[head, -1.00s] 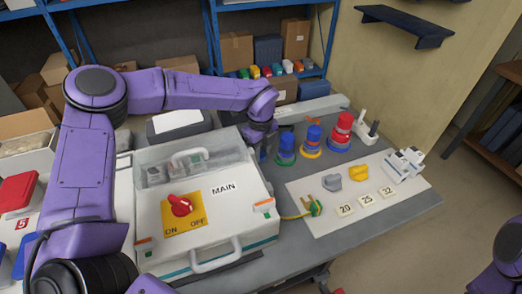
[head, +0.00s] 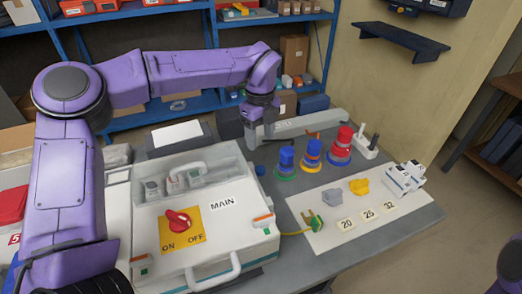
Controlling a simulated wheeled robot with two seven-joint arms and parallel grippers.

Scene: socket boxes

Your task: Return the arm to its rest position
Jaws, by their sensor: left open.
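My left arm comes in from the left, raised and stretched over the back of the grey table. My left gripper (head: 261,126) points down at the arm's end, beyond the back right corner of the white MAIN box (head: 215,238). Its jaws are open, with nothing seen between them. My right arm shows only as a purple piece at the lower right edge; its gripper is out of view.
A white mat (head: 355,205) holds grey and yellow pieces, a green plug and number tags. Blue shelves (head: 160,118) with boxes stand behind; a dark wall shelf (head: 405,40) hangs at right.

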